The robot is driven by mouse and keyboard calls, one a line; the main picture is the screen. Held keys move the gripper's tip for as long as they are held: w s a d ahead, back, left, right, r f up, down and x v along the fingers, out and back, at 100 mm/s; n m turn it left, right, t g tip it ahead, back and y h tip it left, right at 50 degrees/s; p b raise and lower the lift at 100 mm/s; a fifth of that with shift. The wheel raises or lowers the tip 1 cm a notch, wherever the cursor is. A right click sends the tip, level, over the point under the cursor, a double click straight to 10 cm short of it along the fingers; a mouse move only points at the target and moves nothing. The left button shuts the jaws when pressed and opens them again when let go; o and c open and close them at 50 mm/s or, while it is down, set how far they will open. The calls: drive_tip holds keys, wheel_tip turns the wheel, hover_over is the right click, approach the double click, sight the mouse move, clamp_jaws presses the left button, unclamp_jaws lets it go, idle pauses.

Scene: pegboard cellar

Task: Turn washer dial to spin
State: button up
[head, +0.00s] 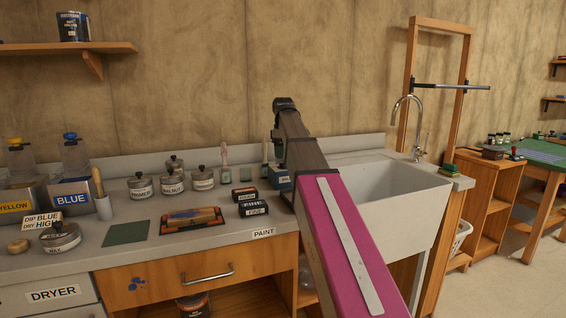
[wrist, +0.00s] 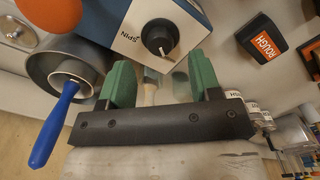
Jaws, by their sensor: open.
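The washer dial (wrist: 158,36) is a black round knob with a pale pointer mark, on the light front of a blue-sided box (wrist: 112,14). The word SPIN (wrist: 130,38) is printed left of the dial in the wrist view. The pointer mark lies toward the lower right, away from that word. My gripper (wrist: 160,74) has green fingers spread apart, with nothing between them. In the wrist view the dial shows just above the gap between the fingers, apart from them. In the head view a blue box (head: 281,180) is partly hidden behind my arm; its dial cannot be seen there.
In the wrist view, a metal vessel (wrist: 72,52) and a blue handle (wrist: 52,130) lie left of my gripper. A black ROUGH box (wrist: 262,40) is at upper right. In the head view, several jars stand along the counter (head: 105,225), and a white sink (head: 395,205) is at right.

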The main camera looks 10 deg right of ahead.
sight(283, 163)
drive_tip(key=shift+f, duration=2.05)
drive_tip(key=c, duration=0.9)
drive_tip(key=shift+c, duration=0.2)
